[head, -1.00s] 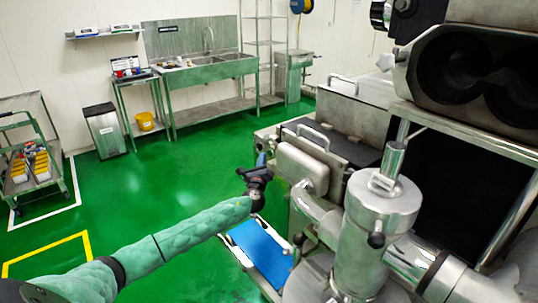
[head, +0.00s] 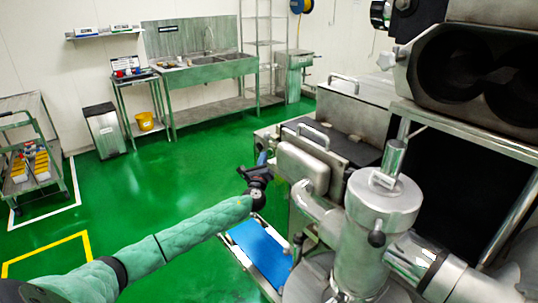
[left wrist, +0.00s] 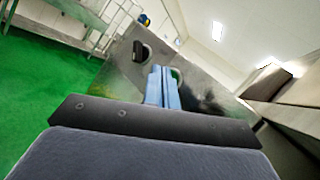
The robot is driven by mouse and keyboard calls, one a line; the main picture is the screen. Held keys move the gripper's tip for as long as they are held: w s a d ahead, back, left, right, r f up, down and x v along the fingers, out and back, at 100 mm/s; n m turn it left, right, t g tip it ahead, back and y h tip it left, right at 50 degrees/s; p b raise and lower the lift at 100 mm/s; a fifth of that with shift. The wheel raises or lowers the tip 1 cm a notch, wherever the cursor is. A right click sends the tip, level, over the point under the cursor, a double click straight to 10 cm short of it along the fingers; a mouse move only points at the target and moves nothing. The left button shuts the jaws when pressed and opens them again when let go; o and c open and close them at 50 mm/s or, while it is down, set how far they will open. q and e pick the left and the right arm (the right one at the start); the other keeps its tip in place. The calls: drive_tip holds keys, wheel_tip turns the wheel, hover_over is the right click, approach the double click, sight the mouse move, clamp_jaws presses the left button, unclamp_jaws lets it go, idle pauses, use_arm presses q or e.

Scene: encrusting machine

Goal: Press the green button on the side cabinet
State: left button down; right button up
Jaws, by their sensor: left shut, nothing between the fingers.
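My left gripper (head: 262,159) reaches the left side of the metal machine in the head view. In the left wrist view its blue fingers (left wrist: 162,87) are shut together with nothing between them. They point at a metal panel (left wrist: 118,70), which appears to be the side cabinet. A green button (left wrist: 176,75) shows partly beside the fingertips, mostly hidden behind them. I cannot tell whether the fingertips touch it. A black knob (left wrist: 140,51) sits on the same panel, left of the fingers. The button is not visible in the head view. My right gripper is not in view.
The large metal machine (head: 375,215) fills the right side, with a blue belt (head: 260,250) below my left forearm. Green floor (head: 180,180) is open to the left. A sink bench (head: 205,75), a bin (head: 104,130) and a cart (head: 35,105) stand farther back.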

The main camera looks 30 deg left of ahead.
use_arm(q)
drive_tip(key=shift+w+d, duration=0.1)
drive_tip(key=shift+w, duration=0.15)
idle(0.3)
